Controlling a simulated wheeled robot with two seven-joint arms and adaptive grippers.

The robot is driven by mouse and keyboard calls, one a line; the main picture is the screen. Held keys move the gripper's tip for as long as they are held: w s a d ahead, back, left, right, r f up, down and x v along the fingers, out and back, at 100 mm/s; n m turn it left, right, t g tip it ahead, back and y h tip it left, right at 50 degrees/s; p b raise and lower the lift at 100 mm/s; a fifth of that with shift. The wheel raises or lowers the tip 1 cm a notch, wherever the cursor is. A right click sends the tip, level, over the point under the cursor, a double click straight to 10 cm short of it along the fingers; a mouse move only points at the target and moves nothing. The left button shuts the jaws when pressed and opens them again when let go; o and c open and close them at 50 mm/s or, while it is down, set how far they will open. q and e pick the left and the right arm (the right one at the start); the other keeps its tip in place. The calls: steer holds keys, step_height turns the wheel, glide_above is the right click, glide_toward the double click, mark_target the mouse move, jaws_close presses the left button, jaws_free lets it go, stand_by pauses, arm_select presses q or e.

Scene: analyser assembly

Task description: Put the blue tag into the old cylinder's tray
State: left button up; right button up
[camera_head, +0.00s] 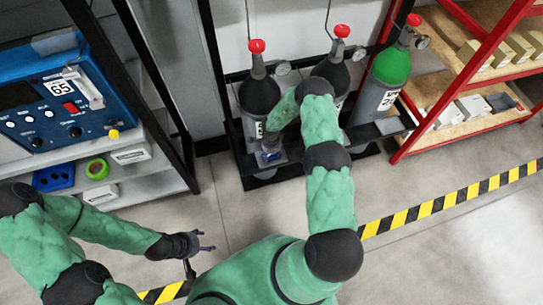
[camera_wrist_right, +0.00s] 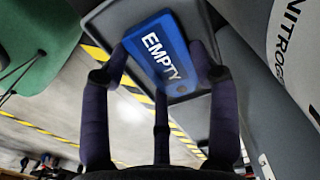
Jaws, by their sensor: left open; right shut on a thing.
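The blue tag (camera_wrist_right: 160,55), with EMPTY in white letters, is in my right gripper (camera_wrist_right: 163,80); the fingers are shut around its sides. In the wrist view the tag is over or against a grey tray (camera_wrist_right: 106,14); I cannot tell whether it touches the tray floor. In the head view my right gripper (camera_head: 270,154) is low in front of the leftmost dark cylinder (camera_head: 259,95), mostly hidden by my arm. That cylinder has a red cap. My left gripper (camera_head: 205,243) is open and empty above the floor at lower left.
Another dark cylinder (camera_head: 333,70) and a green cylinder (camera_head: 389,68) stand in the same black rack. A shelf (camera_head: 150,185) with a blue analyser (camera_head: 50,95) is at left. A red-framed shelf (camera_head: 450,90) is at right. The floor (camera_head: 440,235) at right is clear.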

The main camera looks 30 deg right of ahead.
mark_target(272, 157)
steer(key=o, duration=1.1)
steer(key=shift+f, duration=0.1)
step_height(272, 157, up, 12)
steer(key=p, duration=0.5)
steer(key=s+a+r+n+y, duration=0.2)
steer(key=s+a+n, duration=0.6)
steer(key=s+a, duration=0.3)
steer(key=s+a+r+n+y, duration=0.2)
steer(key=s+a+n, duration=0.7)
steer(key=s+a, duration=0.2)
steer(key=shift+s+a+r+n, duration=0.2)
steer(key=shift+s+a+n, duration=0.1)
steer(key=shift+s, duration=0.65)
